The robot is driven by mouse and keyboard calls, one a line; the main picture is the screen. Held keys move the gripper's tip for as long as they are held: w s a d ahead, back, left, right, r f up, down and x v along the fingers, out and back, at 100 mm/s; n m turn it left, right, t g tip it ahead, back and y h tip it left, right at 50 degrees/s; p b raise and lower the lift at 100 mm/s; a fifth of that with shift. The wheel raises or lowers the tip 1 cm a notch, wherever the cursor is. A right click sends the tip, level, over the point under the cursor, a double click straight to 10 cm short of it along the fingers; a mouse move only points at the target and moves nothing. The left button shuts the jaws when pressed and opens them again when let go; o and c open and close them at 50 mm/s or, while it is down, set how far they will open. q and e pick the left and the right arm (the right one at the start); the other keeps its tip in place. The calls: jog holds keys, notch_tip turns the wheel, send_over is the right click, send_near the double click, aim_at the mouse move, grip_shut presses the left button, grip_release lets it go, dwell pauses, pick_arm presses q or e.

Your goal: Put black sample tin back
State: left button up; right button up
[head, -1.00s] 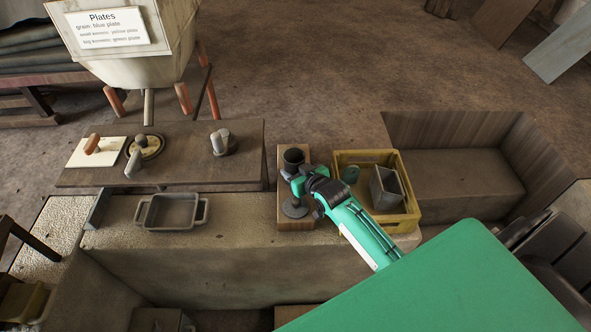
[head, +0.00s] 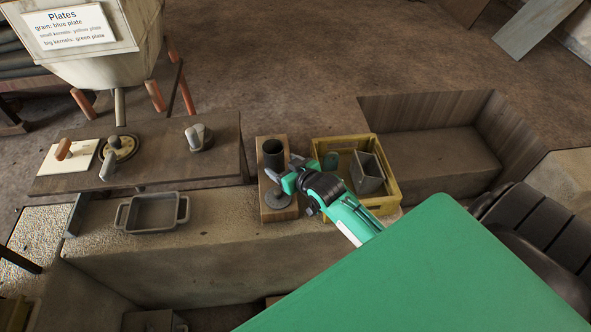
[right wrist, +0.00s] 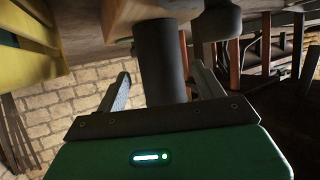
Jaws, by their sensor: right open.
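The black sample tin (head: 273,150) is a dark open-topped cylinder standing upright at the far end of a small wooden board (head: 281,214). My right gripper (head: 281,170) is at the near side of the tin. In the right wrist view the tin (right wrist: 162,50) shows between the two spread fingers of the right gripper (right wrist: 160,78), with gaps on both sides. The tin's base meets the wooden board there. The gripper is open and not closed on it. My left gripper is in neither view.
A grey round-based item (head: 277,199) stands on the board's near part. A yellow crate (head: 391,196) with a grey box (head: 367,173) is right of it. A grey tray (head: 154,212) sits left on the stone ledge.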

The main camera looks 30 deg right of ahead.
jog(key=v, duration=0.5)
jog(key=shift+s+r, duration=0.15)
jog(key=shift+s, duration=0.2)
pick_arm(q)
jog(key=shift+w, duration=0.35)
pick_arm(e)
jog(key=shift+s+r, duration=0.3)
jog(key=shift+s, duration=0.25)
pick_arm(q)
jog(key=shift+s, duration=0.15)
